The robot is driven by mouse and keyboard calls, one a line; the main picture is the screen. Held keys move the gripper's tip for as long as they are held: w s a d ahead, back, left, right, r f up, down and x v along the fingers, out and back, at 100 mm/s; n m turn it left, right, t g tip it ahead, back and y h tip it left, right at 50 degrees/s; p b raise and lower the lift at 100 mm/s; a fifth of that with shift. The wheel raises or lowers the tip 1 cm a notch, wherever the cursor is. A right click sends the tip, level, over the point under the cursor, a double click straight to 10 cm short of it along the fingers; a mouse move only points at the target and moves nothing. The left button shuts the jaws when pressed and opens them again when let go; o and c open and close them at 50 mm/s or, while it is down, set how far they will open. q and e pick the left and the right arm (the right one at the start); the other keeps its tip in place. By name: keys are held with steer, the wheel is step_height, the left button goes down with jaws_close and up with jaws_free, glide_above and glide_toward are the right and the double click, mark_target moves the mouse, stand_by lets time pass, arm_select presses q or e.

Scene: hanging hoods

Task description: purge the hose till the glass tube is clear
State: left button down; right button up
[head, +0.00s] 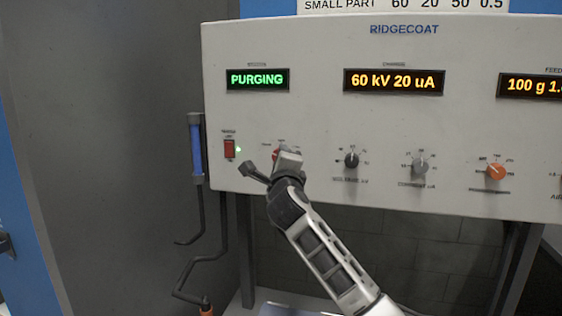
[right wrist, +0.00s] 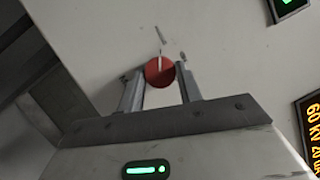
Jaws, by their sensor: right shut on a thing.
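The glass tube (head: 197,150) stands upright at the panel's left edge in the head view and shows blue along its length. A dark hose (head: 200,215) runs down from it and bends left. The mode display (head: 257,79) reads PURGING in green. My right gripper (head: 281,156) is at the red knob (head: 276,154), which it mostly hides in the head view. In the right wrist view the red knob (right wrist: 160,71) sits between the two fingers, its white pointer line towards the top of the picture. My left gripper is not in view.
A second dark line (head: 190,275) hangs below, above an orange end (head: 206,310).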

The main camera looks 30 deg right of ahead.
steer(key=o, duration=1)
steer(key=b+v, duration=0.2)
steer(key=v, duration=1.4)
steer(key=shift+r, duration=0.1)
steer(key=s+a+f+n+t+y, duration=0.2)
steer(key=s+a+f+n+y, duration=0.1)
steer(key=a+f+n+y, duration=0.55)
steer(key=s+a+f+n+t+y, duration=0.25)
steer(key=a+f+n+y, duration=0.25)
steer(key=f+n, duration=0.6)
steer(key=s+a+f+n+g, duration=0.1)
steer(key=s+f+n+g, duration=0.4)
steer(key=f, duration=0.7)
steer(key=s+a+f+n+g, duration=0.2)
steer(key=s+f+n+g, duration=0.3)
steer(key=s+f, duration=0.5)
steer(key=shift+a+f+g+h, duration=0.2)
steer(key=shift+f+g+h, duration=0.25)
steer(key=shift+f+g, duration=0.5)
